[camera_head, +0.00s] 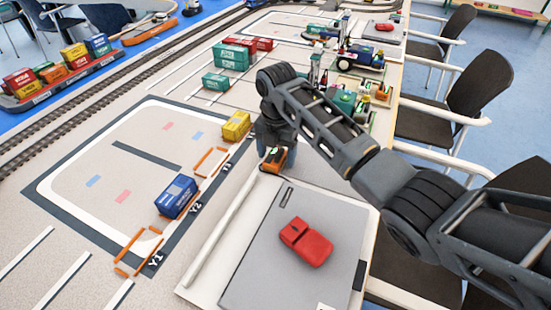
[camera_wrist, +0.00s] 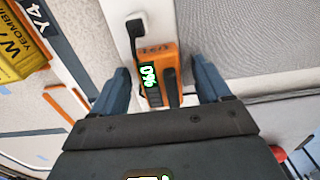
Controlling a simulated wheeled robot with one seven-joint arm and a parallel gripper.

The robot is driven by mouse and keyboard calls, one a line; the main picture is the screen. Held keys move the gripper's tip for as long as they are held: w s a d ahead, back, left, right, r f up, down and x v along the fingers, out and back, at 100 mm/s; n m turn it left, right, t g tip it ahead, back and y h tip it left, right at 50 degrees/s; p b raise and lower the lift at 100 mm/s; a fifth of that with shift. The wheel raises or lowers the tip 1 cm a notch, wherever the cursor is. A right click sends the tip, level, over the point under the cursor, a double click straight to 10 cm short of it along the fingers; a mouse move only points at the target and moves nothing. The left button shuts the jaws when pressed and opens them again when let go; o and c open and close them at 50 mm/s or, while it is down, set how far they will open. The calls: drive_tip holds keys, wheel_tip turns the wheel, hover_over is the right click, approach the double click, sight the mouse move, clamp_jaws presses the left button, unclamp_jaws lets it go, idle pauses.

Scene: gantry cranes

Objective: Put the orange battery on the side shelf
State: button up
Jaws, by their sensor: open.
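An orange battery (camera_head: 273,160) with a black top and a green display stands at the far left corner of the grey panel area. Orange and green items stand in a small rack (camera_head: 378,100) by the table's right edge. I cannot tell for certain which surface is the side shelf.
A red block-like vehicle (camera_head: 306,241) rests on the grey panel (camera_head: 262,270) in front. A yellow container (camera_head: 236,125) and a blue container (camera_head: 177,196) stand along the marked lane to the left. Chairs (camera_head: 470,95) line the table's right side.

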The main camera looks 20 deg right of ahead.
drive_tip(key=shift+c, duration=0.4)
drive_tip(key=c, duration=1.3)
